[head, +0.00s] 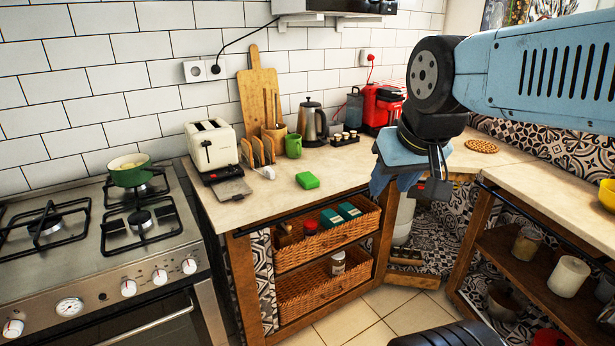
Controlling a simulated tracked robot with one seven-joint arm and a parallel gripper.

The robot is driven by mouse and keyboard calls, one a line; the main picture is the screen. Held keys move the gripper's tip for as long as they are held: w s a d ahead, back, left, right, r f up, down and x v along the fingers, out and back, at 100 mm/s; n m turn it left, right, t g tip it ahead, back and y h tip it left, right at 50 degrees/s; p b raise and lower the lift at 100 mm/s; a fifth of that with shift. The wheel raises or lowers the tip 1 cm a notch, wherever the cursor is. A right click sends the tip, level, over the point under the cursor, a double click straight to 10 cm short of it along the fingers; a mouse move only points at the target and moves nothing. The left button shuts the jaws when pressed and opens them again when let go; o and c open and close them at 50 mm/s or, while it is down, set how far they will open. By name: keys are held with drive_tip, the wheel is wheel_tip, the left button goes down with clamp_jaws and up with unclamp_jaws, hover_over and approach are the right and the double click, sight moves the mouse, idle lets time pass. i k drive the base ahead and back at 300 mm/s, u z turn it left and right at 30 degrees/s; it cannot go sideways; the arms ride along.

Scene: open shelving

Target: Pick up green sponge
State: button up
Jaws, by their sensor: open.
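The green sponge (307,180) lies flat on the pale worktop (340,170), in front of the green mug (293,146). It is in full view with bare worktop around it. My gripper (426,190) hangs from my blue arm to the right of the sponge, near the front edge of the worktop. It is open and apart from the sponge, with nothing seen between its fingers. The fingers are small and dark in this view.
Behind the sponge stand a toaster (211,145), a toast rack (258,152), a kettle (312,122) and a red coffee machine (382,107). The stove (95,240) is at left with a green pot (130,170). Wicker baskets (325,285) sit below the worktop.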

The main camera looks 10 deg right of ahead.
sight(306, 179)
drive_tip(key=i, duration=0.85)
drive_tip(key=u, duration=0.05)
